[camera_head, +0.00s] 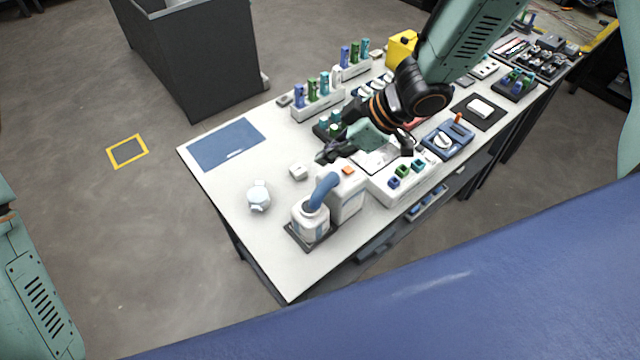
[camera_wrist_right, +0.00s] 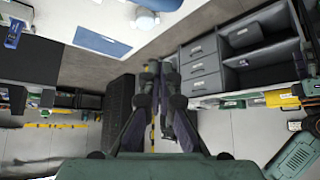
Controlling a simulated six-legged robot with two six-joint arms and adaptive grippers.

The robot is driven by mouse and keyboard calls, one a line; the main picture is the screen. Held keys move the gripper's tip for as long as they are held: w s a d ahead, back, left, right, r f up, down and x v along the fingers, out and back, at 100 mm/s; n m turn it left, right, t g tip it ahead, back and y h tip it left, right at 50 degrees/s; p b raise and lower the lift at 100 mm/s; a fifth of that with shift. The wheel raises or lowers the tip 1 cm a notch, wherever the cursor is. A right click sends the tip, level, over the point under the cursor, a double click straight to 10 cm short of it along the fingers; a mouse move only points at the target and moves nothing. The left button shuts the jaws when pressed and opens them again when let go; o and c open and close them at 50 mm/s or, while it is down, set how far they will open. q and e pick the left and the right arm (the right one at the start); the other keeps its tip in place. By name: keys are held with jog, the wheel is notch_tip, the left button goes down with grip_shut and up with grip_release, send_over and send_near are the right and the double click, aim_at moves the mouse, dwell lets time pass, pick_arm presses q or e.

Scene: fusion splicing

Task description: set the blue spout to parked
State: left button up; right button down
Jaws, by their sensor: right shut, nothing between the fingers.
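The blue spout (camera_head: 324,190) is a thick curved tube on top of a white bottle (camera_head: 309,222). It leans up and right from the bottle, its upper end beside a white box (camera_head: 346,201) with an orange patch. The bottle stands in a dark square tray (camera_head: 294,236) near the table's front edge. My right gripper (camera_head: 326,154) is above the table, just above and behind the spout in the picture, apart from it. It is shut and empty; its fingers also show in the right wrist view (camera_wrist_right: 160,66). My left gripper is out of view.
A small white rounded container (camera_head: 259,196) and a small white block (camera_head: 298,172) stand left of the spout. A blue mat (camera_head: 226,144) lies at the table's left end. The table's left front is clear.

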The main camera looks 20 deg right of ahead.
jog(key=b, duration=0.1)
send_over(320, 189)
jog(key=w+a, duration=0.1)
jog(key=a, duration=0.1)
notch_tip(320, 189, down, 5)
jog(key=shift+d+f, duration=0.55)
jog(key=shift+f, duration=0.25)
jog(key=shift+s+d+f, duration=0.4)
jog(key=shift+f, duration=0.1)
jog(key=shift+s+d+f, duration=0.1)
jog(key=shift+s, duration=0.15)
jog(key=shift+w+f, duration=0.1)
jog(key=shift+w, duration=0.15)
jog(key=shift+s, duration=0.15)
